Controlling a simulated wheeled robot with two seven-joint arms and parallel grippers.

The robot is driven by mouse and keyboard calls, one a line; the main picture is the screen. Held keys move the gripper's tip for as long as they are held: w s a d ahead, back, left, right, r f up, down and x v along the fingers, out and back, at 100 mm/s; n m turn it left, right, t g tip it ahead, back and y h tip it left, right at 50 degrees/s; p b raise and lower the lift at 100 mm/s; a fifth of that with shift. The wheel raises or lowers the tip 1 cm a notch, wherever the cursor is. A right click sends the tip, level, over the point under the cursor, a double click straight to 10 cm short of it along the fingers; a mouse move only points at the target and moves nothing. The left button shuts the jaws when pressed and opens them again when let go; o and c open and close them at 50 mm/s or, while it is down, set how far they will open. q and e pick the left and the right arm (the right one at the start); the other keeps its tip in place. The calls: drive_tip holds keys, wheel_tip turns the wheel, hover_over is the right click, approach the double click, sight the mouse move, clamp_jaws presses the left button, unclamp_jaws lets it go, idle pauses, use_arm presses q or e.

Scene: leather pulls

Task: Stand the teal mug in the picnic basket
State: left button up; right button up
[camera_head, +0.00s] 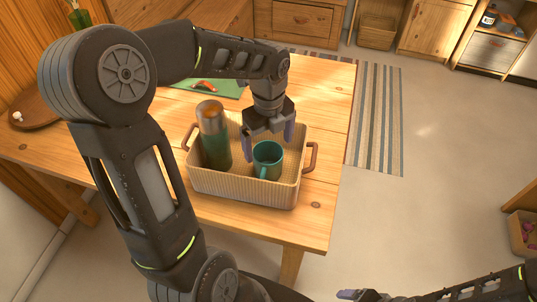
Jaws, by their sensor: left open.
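The teal mug (268,152) is upright inside the picnic basket (245,188), its opening up and its handle towards me. The tan woven basket with brown side handles stands on the wooden table. My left gripper (268,143) is open just above and behind the mug, its fingers apart to either side, with nothing held between them. Whether a finger touches the mug cannot be told. My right gripper (350,295) shows only in part at the bottom edge, far from the basket; its jaw state is unclear.
A green bottle with a copper-coloured cap (213,135) stands in the basket, left of the mug. A green mat (232,91) with an orange-handled tool lies behind the basket. A round wooden board (35,108) is at the far left. The table's right side is clear.

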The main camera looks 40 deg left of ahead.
use_arm(q)
drive_tip(key=shift+r, duration=1.45)
